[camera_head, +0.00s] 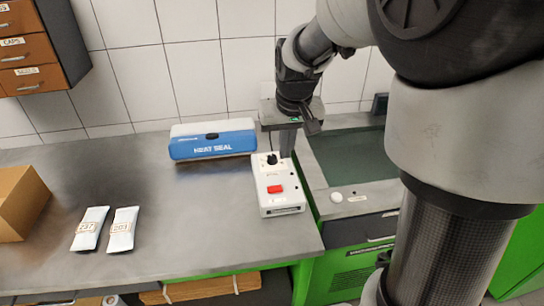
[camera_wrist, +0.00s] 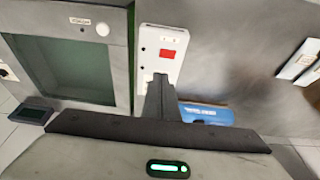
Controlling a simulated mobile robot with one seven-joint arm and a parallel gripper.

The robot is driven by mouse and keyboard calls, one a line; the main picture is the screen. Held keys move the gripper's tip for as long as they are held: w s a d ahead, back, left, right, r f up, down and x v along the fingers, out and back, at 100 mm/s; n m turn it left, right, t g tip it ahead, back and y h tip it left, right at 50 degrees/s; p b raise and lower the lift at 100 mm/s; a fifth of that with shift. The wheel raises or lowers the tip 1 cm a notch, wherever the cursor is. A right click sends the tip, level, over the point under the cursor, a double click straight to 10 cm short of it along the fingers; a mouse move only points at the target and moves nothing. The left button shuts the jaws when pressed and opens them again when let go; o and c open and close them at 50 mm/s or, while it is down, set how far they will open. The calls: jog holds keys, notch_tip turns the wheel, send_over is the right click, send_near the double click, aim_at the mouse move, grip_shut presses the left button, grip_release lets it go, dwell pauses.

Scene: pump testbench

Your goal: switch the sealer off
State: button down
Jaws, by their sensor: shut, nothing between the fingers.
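A blue and white unit marked HEAT SEAL (camera_head: 212,140) stands on the bench against the wall. To its right is a white box (camera_head: 282,206) with a red switch (camera_head: 275,189) and a black knob (camera_head: 272,159). My gripper (camera_head: 287,153) points down at the far end of the white box, just right of the knob; I cannot tell whether it touches. In the wrist view the shut, empty fingers (camera_wrist: 159,82) cover the box's end and hide the knob. The red switch (camera_wrist: 168,54) shows clear of them, and the blue unit (camera_wrist: 206,114) lies beside them.
Two white pouches (camera_head: 122,230) and a cardboard box (camera_head: 20,203) are on the left of the bench. A green cabinet (camera_head: 345,268) with a dark recessed top and a round white button (camera_head: 337,197) adjoins on the right. The bench (camera_head: 200,215) is clear in the middle.

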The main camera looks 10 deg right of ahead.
jog(key=b, duration=0.1)
send_over(281, 187)
jog(key=s, duration=0.1)
notch_tip(281, 187, down, 12)
jog(key=shift+f, duration=0.8)
jog(key=shift+f+b, duration=0.35)
jog(key=shift+b, duration=0.2)
jog(key=shift+s+d+r, duration=0.1)
jog(key=shift+r, duration=0.1)
